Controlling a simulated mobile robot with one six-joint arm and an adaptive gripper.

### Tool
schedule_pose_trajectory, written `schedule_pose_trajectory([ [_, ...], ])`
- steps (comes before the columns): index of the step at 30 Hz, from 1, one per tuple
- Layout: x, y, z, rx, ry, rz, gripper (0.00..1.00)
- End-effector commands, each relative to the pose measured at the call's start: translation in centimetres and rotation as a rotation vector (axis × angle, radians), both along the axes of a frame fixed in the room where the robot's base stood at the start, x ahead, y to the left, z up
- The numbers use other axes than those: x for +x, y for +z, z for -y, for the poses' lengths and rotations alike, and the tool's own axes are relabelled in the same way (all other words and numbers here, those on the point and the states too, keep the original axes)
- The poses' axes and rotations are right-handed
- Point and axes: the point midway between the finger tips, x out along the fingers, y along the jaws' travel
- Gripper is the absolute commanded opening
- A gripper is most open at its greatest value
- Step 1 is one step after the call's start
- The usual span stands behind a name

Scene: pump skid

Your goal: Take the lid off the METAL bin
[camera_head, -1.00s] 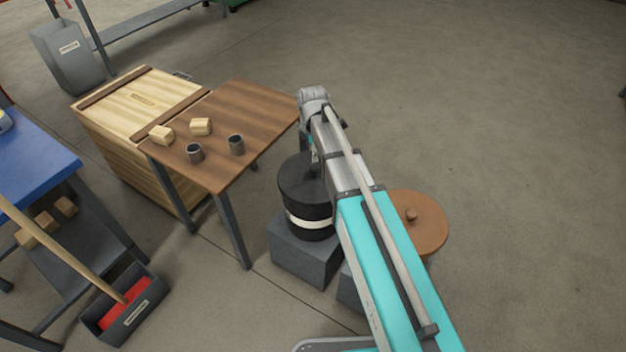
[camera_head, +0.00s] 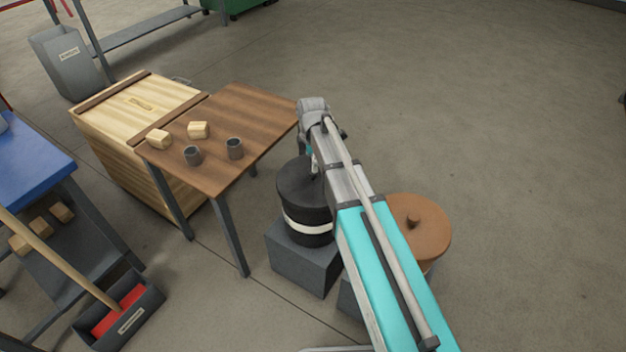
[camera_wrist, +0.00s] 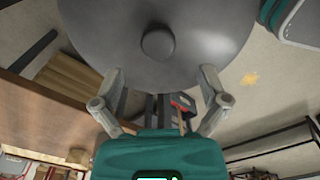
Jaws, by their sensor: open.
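A dark bin (camera_head: 303,228) with a pale band stands upright on a grey block. I cannot read any METAL label on it. Its dark grey round lid (camera_head: 298,180) is on top, and the lid fills the upper part of the wrist view (camera_wrist: 100,30), with a round knob (camera_wrist: 158,44) in its middle. My gripper (camera_wrist: 159,78) is open and empty; its two fingers are spread to either side below the knob in that view, apart from it. In the head view my arm covers part of the lid and most of the gripper.
A second bin with an orange-brown knobbed lid (camera_head: 425,235) stands just right, partly behind my arm. A brown table (camera_head: 245,115) with two cups and two wooden blocks stands close on the left, beside a wooden crate (camera_head: 130,105). Floor at the right is clear.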

Motion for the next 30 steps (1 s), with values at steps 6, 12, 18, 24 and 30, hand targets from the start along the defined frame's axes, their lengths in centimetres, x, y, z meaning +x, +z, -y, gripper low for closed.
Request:
schedule_pose_trajectory([
  [6,0.1,-1.3,0.1,0.0,0.0,0.0,0.94],
  [12,0.2,-2.9,0.3,0.0,0.0,0.0,0.94],
  [18,0.2,-4.3,0.3,0.0,0.0,0.0,0.94],
  [24,0.2,-5.1,0.3,0.0,0.0,0.0,0.94],
  [30,0.2,-5.1,0.3,0.0,0.0,0.0,0.94],
])
